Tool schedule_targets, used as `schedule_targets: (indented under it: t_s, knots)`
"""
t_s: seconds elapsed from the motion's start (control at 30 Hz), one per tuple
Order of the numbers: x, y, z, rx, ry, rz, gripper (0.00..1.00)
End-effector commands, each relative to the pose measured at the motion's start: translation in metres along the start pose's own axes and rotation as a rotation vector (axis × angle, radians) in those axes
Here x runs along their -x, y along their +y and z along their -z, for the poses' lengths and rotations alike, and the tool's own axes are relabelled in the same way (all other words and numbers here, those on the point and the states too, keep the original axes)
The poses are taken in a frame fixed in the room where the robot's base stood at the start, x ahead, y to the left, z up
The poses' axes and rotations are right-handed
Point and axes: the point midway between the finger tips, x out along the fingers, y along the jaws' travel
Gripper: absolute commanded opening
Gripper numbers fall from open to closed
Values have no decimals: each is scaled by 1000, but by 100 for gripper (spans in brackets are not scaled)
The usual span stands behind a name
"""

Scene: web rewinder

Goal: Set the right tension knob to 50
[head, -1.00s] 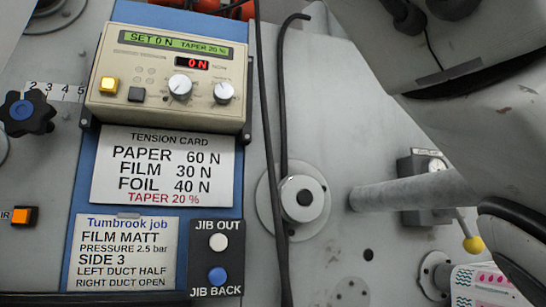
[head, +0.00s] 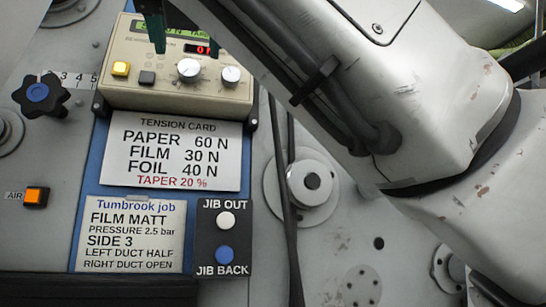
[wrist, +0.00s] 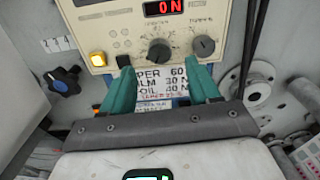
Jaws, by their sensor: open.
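The tension box (head: 120,92) is a beige panel with two knobs. The right tension knob (head: 231,75) is the smaller one, right of the larger left knob (head: 188,69). In the wrist view the right knob (wrist: 204,46) and left knob (wrist: 159,51) look grey. The red display (wrist: 163,7) reads 0 N. My gripper (head: 187,52) has green fingers, open and empty, in front of the box's upper part in the head view. In the wrist view my gripper (wrist: 161,74) spans the left knob's column, with the right knob beyond the right finger. Contact cannot be told.
Below the box are the tension card (head: 172,153), the job card (head: 128,233), and the white jib-out (head: 226,219) and blue jib-back (head: 224,254) buttons. A yellow button (head: 121,69) sits on the box. Black cables (head: 289,220) hang at its right.

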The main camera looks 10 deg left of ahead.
Motion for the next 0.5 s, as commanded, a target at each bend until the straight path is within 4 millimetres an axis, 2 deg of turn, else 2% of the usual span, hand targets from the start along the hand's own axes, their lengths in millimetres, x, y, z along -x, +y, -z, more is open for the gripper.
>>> schedule_targets:
  t_s: [0.03, 0.2, 0.5]
  knots:
    - [-10, 0, -2, -1, 3, 0, 61]
    - [-33, 0, -2, 0, 1, -1, 61]
    - [-46, 0, 0, 1, -1, 0, 61]
